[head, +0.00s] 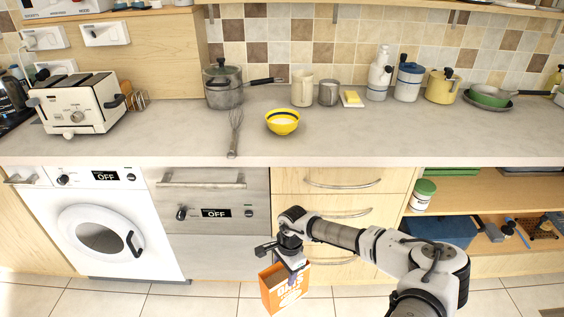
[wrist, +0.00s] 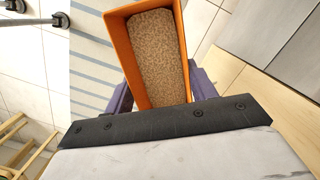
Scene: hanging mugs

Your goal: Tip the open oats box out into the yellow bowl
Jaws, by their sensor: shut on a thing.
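An orange oats box (head: 284,290) is held low in front of the drawers, well below the counter. Its top is open, and the wrist view looks down into the box (wrist: 189,70), where tan oats (wrist: 156,55) show inside. My gripper (head: 291,270) is shut on the box, with a purple finger on each side of it in the wrist view (wrist: 162,97). The box looks roughly upright, slightly tilted in the head view. The yellow bowl (head: 283,127) stands on the counter, above and behind my gripper. It has a dark band and something whitish inside.
On the counter (head: 330,141), a whisk (head: 235,130) lies left of the bowl. A pot (head: 223,88), cream pitcher (head: 302,88), metal mug (head: 328,93) and butter dish (head: 352,99) stand behind. The counter's front edge lies between box and bowl. Open shelves (head: 480,187) are at right.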

